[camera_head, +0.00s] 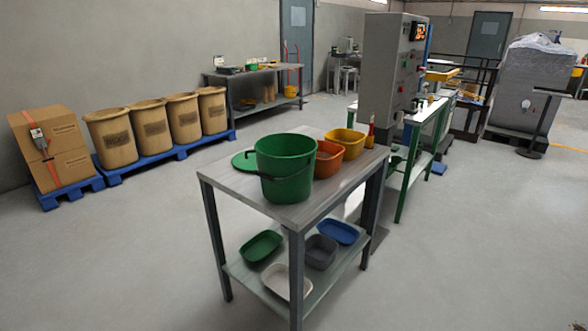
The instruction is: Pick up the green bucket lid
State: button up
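A green bucket (286,170) stands upright and open near the front of a grey metal table (335,192). The green lid (241,160) lies flat on the table top, behind and to the left of the bucket. The bucket hides the lid's right part. My gripper is not in view.
An orange bin (328,163) and a yellow bin (345,141) stand right of the bucket. Several trays lie on the lower shelf, including a blue one (338,232). A grey control cabinet (388,80) stands behind the table. The floor left of the table is clear.

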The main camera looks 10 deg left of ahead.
aim_at(245, 160)
jog(key=z, duration=0.55)
jog(key=i, duration=1.6)
jog(key=u, duration=0.45)
jog(key=i, duration=0.95)
jog(key=u, duration=1)
jog(key=i, duration=0.3)
jog(key=u, duration=0.1)
